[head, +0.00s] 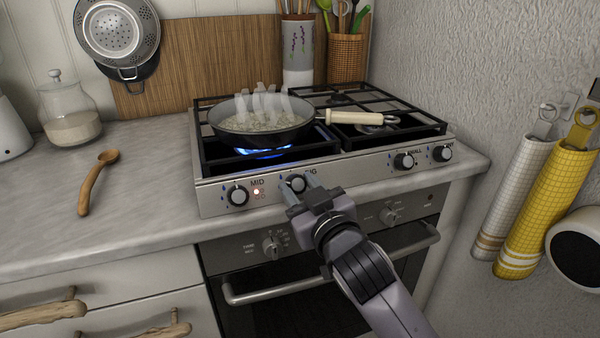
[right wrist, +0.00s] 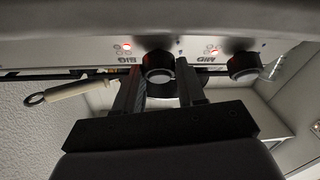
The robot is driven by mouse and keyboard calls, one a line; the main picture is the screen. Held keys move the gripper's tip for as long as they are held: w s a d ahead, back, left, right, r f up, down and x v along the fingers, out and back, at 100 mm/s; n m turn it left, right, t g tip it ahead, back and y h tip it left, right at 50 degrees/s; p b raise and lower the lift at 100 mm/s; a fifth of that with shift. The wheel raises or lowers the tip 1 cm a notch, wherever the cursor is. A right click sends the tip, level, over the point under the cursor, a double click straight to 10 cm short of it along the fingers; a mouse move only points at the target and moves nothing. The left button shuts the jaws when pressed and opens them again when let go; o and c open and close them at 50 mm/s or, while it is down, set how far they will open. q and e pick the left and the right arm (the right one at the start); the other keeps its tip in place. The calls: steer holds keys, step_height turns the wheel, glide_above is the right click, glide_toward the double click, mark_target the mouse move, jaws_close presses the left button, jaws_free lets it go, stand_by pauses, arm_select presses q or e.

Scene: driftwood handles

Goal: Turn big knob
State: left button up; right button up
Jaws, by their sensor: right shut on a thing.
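The big knob (head: 296,182) is a black round knob with a pale face on the stove's front panel, under the label "BIG". My right gripper (head: 306,190) is at it, with a finger on either side, shut on it. In the right wrist view, which is upside down, the big knob (right wrist: 158,68) sits between the two fingers of the gripper (right wrist: 157,82). The fingers hide part of the knob in the head view. My left gripper is not in view.
The mid knob (head: 238,196) is to the left, and the small knob (head: 403,161) to the right. A steaming pan (head: 262,130) sits over a blue flame (head: 262,153). An oven handle (head: 330,272) runs below. Towels (head: 545,210) hang at the right.

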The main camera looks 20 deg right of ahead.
steer(key=shift+d+r+n+y+p, duration=0.15)
steer(key=shift+r+n+y+p, duration=0.25)
steer(key=shift+n+p, duration=0.2)
steer(key=n+y+p, duration=0.1)
steer(key=n+p, duration=0.1)
steer(key=shift+f+n+g+p, duration=0.1)
steer(key=shift+n+g+p, duration=0.2)
steer(key=shift+p, duration=0.1)
steer(key=shift+d+n+y+p, duration=0.1)
steer(key=shift+n+y+p, duration=0.4)
steer(key=shift+n+p, duration=0.1)
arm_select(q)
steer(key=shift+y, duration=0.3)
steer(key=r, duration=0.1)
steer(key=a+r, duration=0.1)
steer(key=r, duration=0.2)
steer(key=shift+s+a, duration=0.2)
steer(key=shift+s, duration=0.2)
arm_select(e)
steer(key=shift+w+f+n, duration=0.1)
steer(key=shift+f+n, duration=0.05)
steer(key=shift+n, duration=0.15)
steer(key=shift+g, duration=0.3)
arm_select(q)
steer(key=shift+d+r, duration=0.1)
arm_select(e)
steer(key=o, duration=1.1)
steer(key=shift+f, duration=0.1)
steer(key=shift+c, duration=0.2)
